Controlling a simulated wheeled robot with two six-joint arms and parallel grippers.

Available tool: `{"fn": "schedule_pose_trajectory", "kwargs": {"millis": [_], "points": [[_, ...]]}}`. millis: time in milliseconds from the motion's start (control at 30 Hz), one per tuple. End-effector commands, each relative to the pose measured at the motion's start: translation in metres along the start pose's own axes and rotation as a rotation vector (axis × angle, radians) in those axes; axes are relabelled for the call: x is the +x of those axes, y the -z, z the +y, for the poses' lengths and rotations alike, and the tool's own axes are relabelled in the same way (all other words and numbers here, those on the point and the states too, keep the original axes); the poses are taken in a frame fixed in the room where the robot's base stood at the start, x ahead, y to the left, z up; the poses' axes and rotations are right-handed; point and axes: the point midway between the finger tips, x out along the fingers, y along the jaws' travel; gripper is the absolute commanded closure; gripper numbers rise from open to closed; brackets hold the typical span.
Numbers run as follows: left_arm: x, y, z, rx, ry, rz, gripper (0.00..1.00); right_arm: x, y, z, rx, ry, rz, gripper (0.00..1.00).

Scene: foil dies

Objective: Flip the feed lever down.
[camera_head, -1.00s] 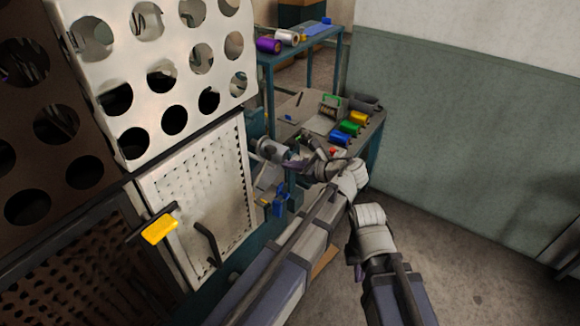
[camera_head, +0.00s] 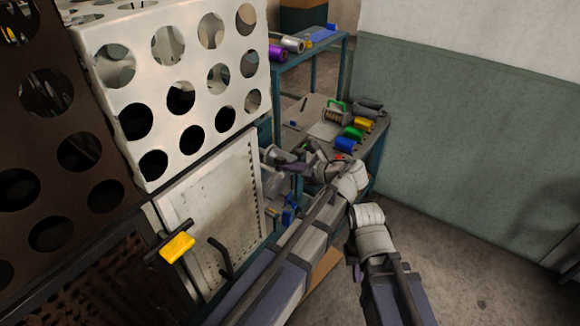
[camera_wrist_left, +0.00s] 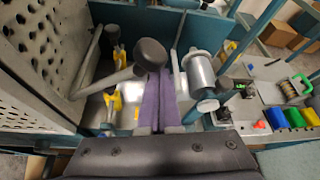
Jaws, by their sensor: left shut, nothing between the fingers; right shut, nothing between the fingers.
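The feed lever appears in the left wrist view as a grey rod (camera_wrist_left: 103,82) ending in a dark round knob (camera_wrist_left: 150,53). My left gripper (camera_wrist_left: 156,76) has its purple fingers shut and empty, with their tips right at the knob. I cannot tell whether they touch it. In the head view my left gripper (camera_head: 288,161) is small, at the machine's side beside the white perforated housing. The lever cannot be made out clearly there. My right forearm shows at the lower right of the head view, but I cannot make out its gripper.
A grey cylinder (camera_wrist_left: 200,72) stands right of the fingers. Yellow clamps (camera_wrist_left: 114,103) are left of them. A bench (camera_head: 318,117) holds coloured rolls.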

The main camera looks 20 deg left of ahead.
Motion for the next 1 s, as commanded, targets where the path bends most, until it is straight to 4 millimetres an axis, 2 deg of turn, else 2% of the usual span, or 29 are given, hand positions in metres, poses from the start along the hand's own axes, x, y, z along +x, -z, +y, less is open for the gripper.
{"fn": "schedule_pose_trajectory", "kwargs": {"millis": [67,300,433,600,1000], "points": [[-0.002,-0.004,0.002,-0.014,0.007,0.000,1.00,-0.004,0.000,0.000,0.000,0.000,0.000,1.00],[-0.021,-0.045,0.027,-0.222,0.103,0.000,1.00,-0.034,-0.002,0.003,-0.001,0.000,0.000,1.00],[-0.026,-0.057,0.038,-0.223,0.103,0.000,1.00,-0.044,-0.003,0.004,-0.002,0.000,0.000,1.00],[-0.028,-0.061,0.045,-0.222,0.102,-0.001,1.00,-0.047,-0.003,0.004,-0.002,0.000,0.000,1.00],[-0.027,-0.060,0.046,-0.221,0.097,-0.004,1.00,-0.045,-0.003,0.004,-0.002,0.000,0.000,1.00]]}}
